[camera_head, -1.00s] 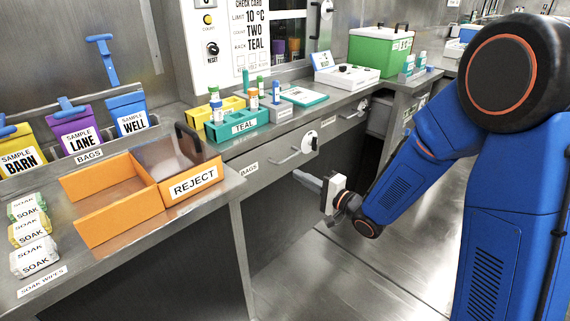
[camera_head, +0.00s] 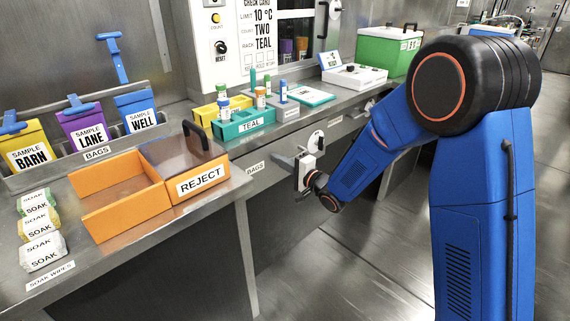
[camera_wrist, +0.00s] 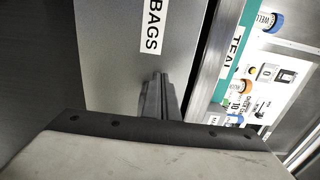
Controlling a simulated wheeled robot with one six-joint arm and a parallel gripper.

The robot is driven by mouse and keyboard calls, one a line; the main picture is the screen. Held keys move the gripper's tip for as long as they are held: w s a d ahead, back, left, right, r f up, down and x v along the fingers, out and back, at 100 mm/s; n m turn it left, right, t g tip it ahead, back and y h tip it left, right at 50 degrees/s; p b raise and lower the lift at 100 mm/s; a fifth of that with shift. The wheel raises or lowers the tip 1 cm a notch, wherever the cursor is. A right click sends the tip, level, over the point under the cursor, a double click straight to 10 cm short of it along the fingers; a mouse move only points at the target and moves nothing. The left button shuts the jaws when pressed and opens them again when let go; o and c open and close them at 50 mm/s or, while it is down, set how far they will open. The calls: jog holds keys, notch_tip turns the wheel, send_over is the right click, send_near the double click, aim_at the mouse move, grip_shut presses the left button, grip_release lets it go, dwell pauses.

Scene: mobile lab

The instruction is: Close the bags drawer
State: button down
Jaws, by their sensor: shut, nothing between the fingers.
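The bags drawer has a grey metal front (camera_head: 272,176) below the counter, with a BAGS label (camera_head: 255,168). Its front also fills the middle of the wrist view (camera_wrist: 115,70), label at the top. My gripper (camera_head: 284,158) is in front of the right part of this drawer front, level with its handle. In the wrist view, my shut fingers (camera_wrist: 158,92) point at the drawer front, right of its middle, holding nothing. Whether they touch it is unclear. The handle is mostly hidden by my gripper. How far the drawer stands out cannot be told clearly.
Above, the counter (camera_head: 235,150) carries a teal rack (camera_head: 240,125) and an orange REJECT bin (camera_head: 120,205). The counter edge runs close beside the drawer front in the wrist view. A counter leg (camera_head: 247,255) stands at left. The floor (camera_head: 350,270) is clear.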

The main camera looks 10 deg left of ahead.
aim_at(270, 153)
jog(key=shift+w+a, duration=0.15)
jog(key=shift+a, duration=0.05)
jog(key=x, duration=0.4)
jog(key=shift+w+a+r, duration=0.15)
jog(key=shift+w+a, duration=0.05)
jog(key=shift+w, duration=0.05)
dwell(0.4)
